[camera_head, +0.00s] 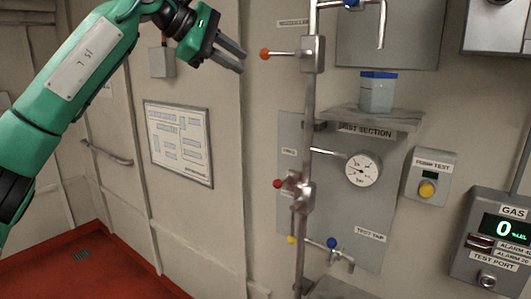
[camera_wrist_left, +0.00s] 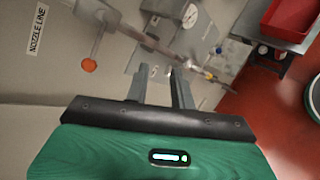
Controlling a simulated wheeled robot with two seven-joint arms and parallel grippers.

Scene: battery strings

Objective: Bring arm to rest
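My green left arm comes in from the left in the head view, raised in front of the wall. My left gripper (camera_head: 242,62) is at its end, up at the top middle, just left of the orange-knobbed valve handle (camera_head: 265,54) and apart from it. In the left wrist view the two grey fingers (camera_wrist_left: 159,74) stand apart with nothing between them, so the gripper is open and empty. The orange knob (camera_wrist_left: 89,65) also shows there, left of the fingers. My right arm and gripper are not in view.
A vertical pipe (camera_head: 309,120) with valves runs down the wall panel. A pressure gauge (camera_head: 362,169), a shelf (camera_head: 375,118) with a clear blue-topped container (camera_head: 377,92), and a gas monitor (camera_head: 500,235) are to the right. A red tray (camera_wrist_left: 290,20) shows in the wrist view. Red floor lies lower left.

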